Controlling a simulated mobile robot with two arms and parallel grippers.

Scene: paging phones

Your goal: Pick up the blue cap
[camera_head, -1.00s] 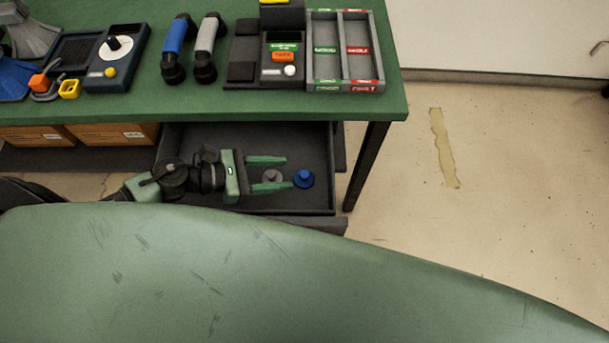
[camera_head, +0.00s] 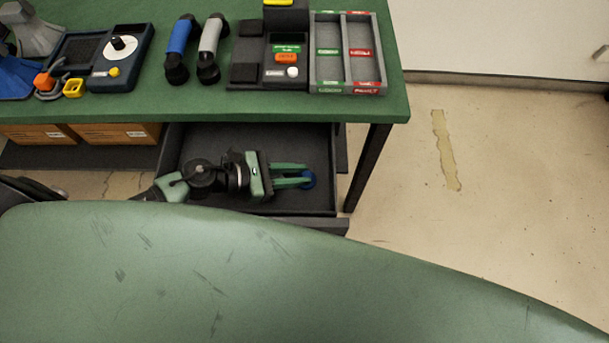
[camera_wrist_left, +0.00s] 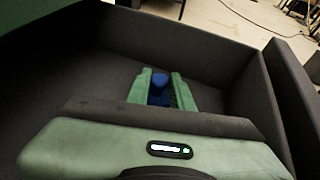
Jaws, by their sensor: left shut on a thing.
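The blue cap (camera_head: 309,180) is in the open dark drawer (camera_head: 290,140) under the green table. My left gripper (camera_head: 306,176) reaches into the drawer from the left and is shut on the cap. In the left wrist view the blue cap (camera_wrist_left: 159,84) sits between the two green fingers (camera_wrist_left: 158,90). The fingers hide part of the cap in the head view. I cannot tell whether the cap touches the drawer floor. The grey cap seen earlier is hidden behind my gripper. My right gripper is not in view.
The drawer walls surround my left gripper. The green tabletop (camera_head: 215,102) lies behind and above it, with a blue handset (camera_head: 178,48), a grey handset (camera_head: 210,48) and a divided grey tray (camera_head: 347,55). Open floor (camera_head: 500,160) lies to the right.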

